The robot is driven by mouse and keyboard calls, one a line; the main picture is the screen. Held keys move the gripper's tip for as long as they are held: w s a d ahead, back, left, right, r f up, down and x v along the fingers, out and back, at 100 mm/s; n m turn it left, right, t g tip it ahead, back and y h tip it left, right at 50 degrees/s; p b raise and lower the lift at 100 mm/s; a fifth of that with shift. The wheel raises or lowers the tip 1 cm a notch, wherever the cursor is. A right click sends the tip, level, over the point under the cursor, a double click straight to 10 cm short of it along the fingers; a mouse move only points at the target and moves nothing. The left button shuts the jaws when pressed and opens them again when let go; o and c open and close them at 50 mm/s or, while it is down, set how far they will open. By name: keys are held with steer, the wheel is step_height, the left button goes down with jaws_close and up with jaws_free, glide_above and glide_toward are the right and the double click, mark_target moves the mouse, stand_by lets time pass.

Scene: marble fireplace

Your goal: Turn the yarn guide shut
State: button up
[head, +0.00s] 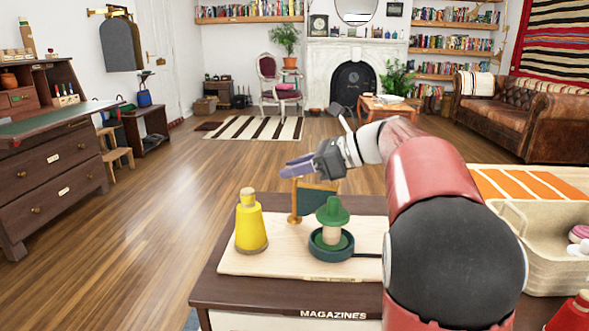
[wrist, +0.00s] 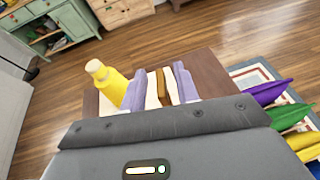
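A dark green, flag-like plate on a brass post (head: 316,199), which looks like the yarn guide, stands upright on a pale wooden board (head: 245,263). My gripper (head: 297,166) is above it in the head view, with lavender fingers pointing left. In the wrist view the fingers of my gripper (wrist: 157,80) are apart. A narrow brown-gold strip, likely the guide's top edge (wrist: 162,88), shows between them. Pale board is visible on both sides of it, so I see no contact. The exact height gap is unclear.
A yellow cone (head: 250,228) stands left on the board; it also shows in the wrist view (wrist: 110,82). A green spool (head: 332,215) sits in a dark green dish (head: 331,251), close in front of the guide. A beige bin (head: 540,265) is at the right.

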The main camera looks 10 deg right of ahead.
steer(key=shift+w+a, duration=0.1)
steer(key=shift+a, duration=0.1)
steer(key=shift+c, duration=0.3)
jaws_close()
